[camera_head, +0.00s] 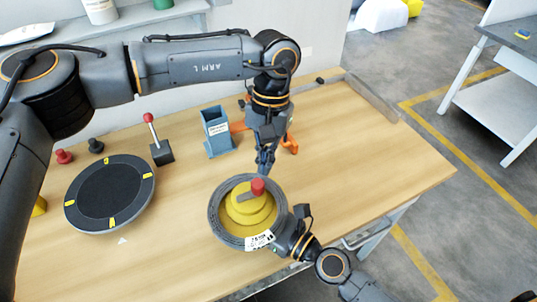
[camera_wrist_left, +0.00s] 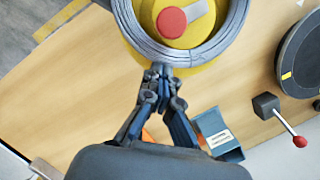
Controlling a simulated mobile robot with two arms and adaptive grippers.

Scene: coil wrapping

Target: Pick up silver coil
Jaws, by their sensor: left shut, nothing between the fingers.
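The silver coil (camera_head: 222,232) lies around a yellow spool (camera_head: 250,208) with a red knob (camera_head: 258,186), near the front of the table. A white label (camera_head: 260,240) is on its front right side. The coil (camera_wrist_left: 150,48) and knob (camera_wrist_left: 172,20) also show in the left wrist view. My left gripper (camera_head: 264,168) points down just behind the coil's back edge, shut and empty. Its fingertips (camera_wrist_left: 160,70) appear very close to the coil; I cannot tell whether they touch. My right gripper (camera_head: 280,238) is at the coil's front right side; its fingers are too hidden to read.
A round black turntable (camera_head: 110,194) with yellow marks stands left. An orange part (camera_head: 291,144) is beside my left gripper. The table's right part (camera_head: 370,150) is clear.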

